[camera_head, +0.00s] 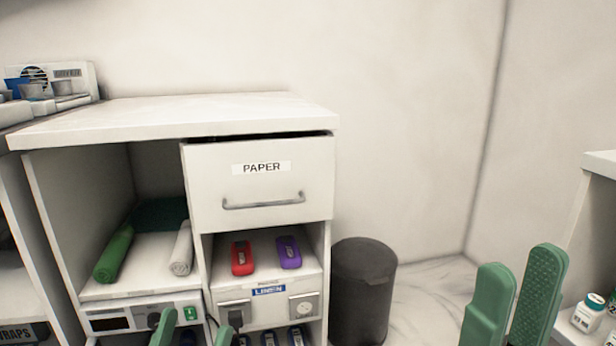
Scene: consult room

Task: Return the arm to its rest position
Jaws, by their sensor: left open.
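My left gripper (194,335) shows only its two green fingertips at the bottom edge, apart and empty, in front of the lower part of the white cabinet (170,113). The rest of the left arm is out of view. My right gripper (515,295) has two upright green fingers at the lower right, apart with nothing seen between them. It is in front of the floor, between the dark bin and the right-hand shelf unit. The bases of its fingers are cut off by the frame.
The PAPER drawer (262,195) is nearly flush below the cabinet top. A green roll (114,253) and a white roll (181,249) lie in the left compartment. Red (242,258) and purple (289,252) devices lie on the shelf. A dark bin (361,290) stands beside the cabinet. Bottles (587,313) stand right.

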